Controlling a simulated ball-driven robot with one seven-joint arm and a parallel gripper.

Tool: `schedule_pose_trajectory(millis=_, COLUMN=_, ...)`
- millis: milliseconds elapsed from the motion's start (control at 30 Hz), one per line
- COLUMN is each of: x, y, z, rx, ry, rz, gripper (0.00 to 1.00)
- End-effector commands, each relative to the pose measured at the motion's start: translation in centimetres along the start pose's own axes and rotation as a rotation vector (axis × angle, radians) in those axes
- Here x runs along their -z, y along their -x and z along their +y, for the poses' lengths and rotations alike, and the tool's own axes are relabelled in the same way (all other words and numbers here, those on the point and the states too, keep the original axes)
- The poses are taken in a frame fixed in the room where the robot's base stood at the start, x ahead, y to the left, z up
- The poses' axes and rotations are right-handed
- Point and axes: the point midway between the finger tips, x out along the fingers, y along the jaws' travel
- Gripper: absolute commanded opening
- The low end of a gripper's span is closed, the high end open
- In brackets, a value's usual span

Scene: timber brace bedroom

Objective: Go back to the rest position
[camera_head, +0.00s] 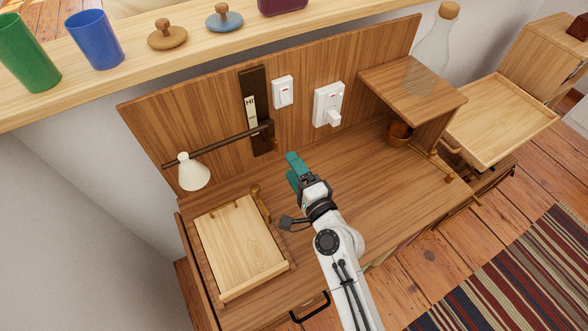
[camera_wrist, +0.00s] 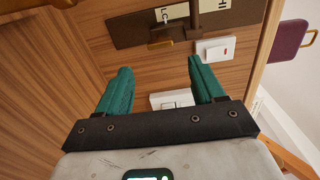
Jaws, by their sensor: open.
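My gripper (camera_head: 293,170) with teal fingers is raised over the wooden desk (camera_head: 350,185), in front of its back panel. In the wrist view my gripper (camera_wrist: 160,82) is open, with nothing between the two fingers. The fingers point toward the back panel (camera_wrist: 150,65). My white arm reaches up from the bottom of the head view and hides part of the desk.
Light wooden tray (camera_head: 240,245) lies on the desk at left, below a white lamp (camera_head: 193,172). Switches (camera_head: 282,92) and a socket (camera_head: 328,104) are on the panel. A bottle (camera_head: 432,45) stands on the raised shelf (camera_head: 410,90). Cups and lids line the upper ledge (camera_head: 120,75).

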Motion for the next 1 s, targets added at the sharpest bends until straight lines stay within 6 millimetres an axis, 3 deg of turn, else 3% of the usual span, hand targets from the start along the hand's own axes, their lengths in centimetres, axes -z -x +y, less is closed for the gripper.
schedule_pose_trajectory(millis=400, x=0.0, y=0.2, z=0.0, rx=-0.006, ry=0.011, rz=-0.004, gripper=0.68)
schedule_pose_trajectory(millis=567, x=0.2, y=2.9, z=0.9, rx=-0.091, ry=0.157, rz=-0.071, gripper=0.68)
schedule_pose_trajectory(millis=667, x=0.8, y=6.6, z=2.3, rx=-0.215, ry=0.330, rz=-0.151, gripper=0.68)
schedule_pose_trajectory(millis=767, x=1.8, y=11.6, z=4.1, rx=-0.380, ry=0.508, rz=-0.238, gripper=0.68)
schedule_pose_trajectory(millis=867, x=3.2, y=17.4, z=5.7, rx=-0.570, ry=0.657, rz=-0.323, gripper=0.68)
schedule_pose_trajectory(millis=1000, x=5.3, y=26.8, z=6.9, rx=-0.859, ry=0.799, rz=-0.439, gripper=0.68)
